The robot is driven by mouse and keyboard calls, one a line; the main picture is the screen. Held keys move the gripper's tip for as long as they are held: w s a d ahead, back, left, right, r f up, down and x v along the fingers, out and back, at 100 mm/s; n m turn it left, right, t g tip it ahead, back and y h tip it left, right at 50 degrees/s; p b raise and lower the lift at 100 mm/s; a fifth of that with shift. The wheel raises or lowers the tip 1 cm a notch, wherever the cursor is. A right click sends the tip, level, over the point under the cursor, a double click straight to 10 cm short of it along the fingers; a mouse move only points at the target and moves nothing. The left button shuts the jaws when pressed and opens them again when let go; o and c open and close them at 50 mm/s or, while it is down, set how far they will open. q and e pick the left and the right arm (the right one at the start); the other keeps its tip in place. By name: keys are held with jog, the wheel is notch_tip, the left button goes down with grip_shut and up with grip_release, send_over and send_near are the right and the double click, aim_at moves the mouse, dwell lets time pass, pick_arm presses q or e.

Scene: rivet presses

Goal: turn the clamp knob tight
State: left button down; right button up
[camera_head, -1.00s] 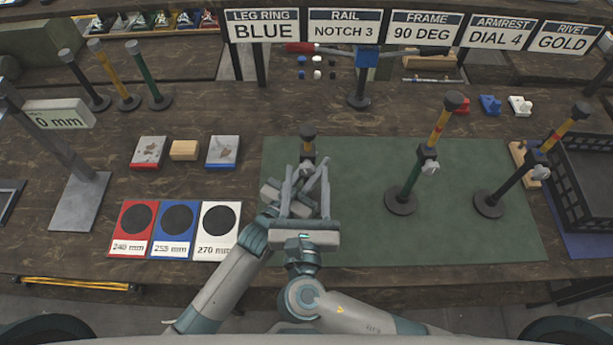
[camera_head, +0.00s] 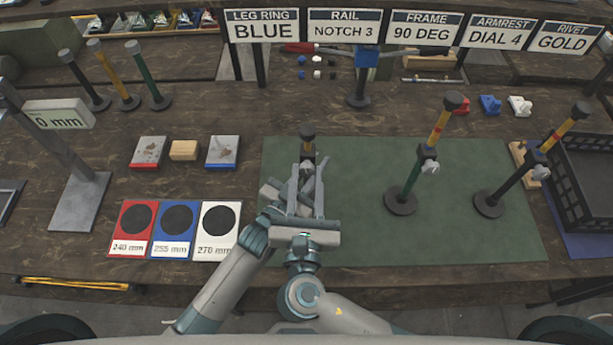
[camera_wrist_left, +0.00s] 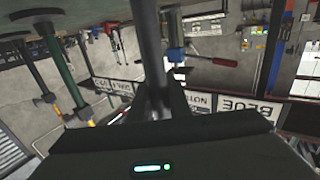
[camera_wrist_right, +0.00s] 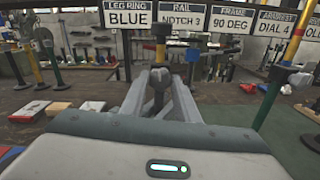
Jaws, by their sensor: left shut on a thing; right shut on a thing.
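The post being worked on stands at the left side of the green mat (camera_head: 470,225), its dark cap (camera_head: 307,131) showing above my grippers. My left gripper (camera_head: 272,190) comes in from the left, low at the post, and is shut on it; in the left wrist view the dark post (camera_wrist_left: 148,45) runs down between its fingers. My right gripper (camera_head: 308,172) is shut on the clamp knob on the near side of the post. In the right wrist view, its fingers close around the knob (camera_wrist_right: 160,78) below the post's yellow band.
Two more posts with clamps stand on the mat to the right (camera_head: 402,200) (camera_head: 490,202). A black crate (camera_head: 590,190) is at the right. Red, blue and white size cards (camera_head: 173,247) lie left of my arms. Signs (camera_head: 345,28) stand at the back.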

jog(key=o, duration=1.1)
jog(key=shift+c, duration=0.2)
jog(key=s, duration=1.2)
jog(key=shift+a, duration=0.2)
pick_arm(q)
jog(key=c, duration=1.6)
grip_release()
jog(key=shift+o, duration=0.2)
jog(key=shift+s, duration=0.1)
